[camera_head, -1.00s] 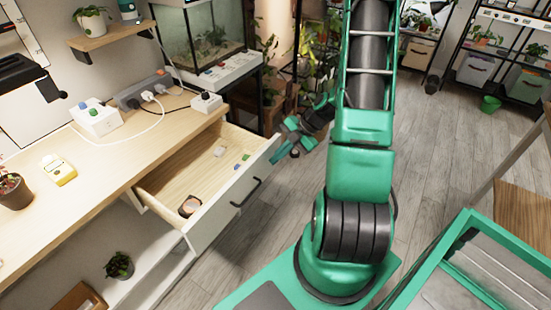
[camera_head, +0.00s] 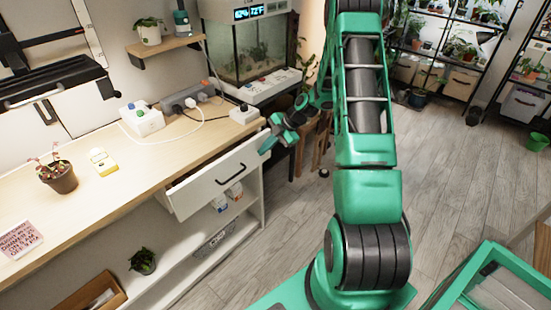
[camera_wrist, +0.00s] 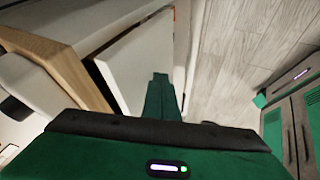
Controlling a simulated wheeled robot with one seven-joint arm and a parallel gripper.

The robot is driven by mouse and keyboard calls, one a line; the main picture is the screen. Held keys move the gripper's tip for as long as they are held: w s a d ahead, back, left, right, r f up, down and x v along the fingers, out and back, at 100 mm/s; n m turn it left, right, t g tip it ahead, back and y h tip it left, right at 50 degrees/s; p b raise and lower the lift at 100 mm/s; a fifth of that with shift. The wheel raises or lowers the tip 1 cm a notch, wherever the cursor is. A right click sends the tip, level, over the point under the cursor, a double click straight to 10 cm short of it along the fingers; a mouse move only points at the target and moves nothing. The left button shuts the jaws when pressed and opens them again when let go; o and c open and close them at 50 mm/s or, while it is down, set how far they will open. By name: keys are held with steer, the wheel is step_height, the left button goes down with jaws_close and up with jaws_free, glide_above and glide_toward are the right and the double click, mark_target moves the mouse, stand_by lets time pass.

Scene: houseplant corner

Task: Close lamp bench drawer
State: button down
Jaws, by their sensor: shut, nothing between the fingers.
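The lamp bench drawer (camera_head: 212,181) has a white front with a dark bar handle (camera_head: 231,174). It stands a little way out from under the wooden bench top (camera_head: 90,210), and a narrow strip of its inside shows. My gripper (camera_head: 266,147) is shut and empty at the right end of the drawer front, near its top edge. In the wrist view my gripper's fingers (camera_wrist: 160,82) are together beside the white drawer front (camera_wrist: 137,68), with a dark gap between front and bench top. I cannot tell whether they touch it.
A fish tank (camera_head: 247,50) stands behind. The lower shelf holds a small plant (camera_head: 143,261).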

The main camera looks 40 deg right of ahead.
steer(key=w, duration=0.2)
steer(key=w+a, duration=0.1)
steer(key=w, duration=0.1)
steer(key=shift+w+r, duration=0.1)
steer(key=shift+w, duration=0.25)
steer(key=shift+w+a, duration=0.1)
steer(key=shift+s, duration=0.45)
glide_toward(257, 144)
steer(key=shift+s+d+f, duration=0.9)
steer(key=shift+d+f, duration=0.05)
steer(key=shift+d, duration=0.1)
steer(key=shift+r, duration=0.1)
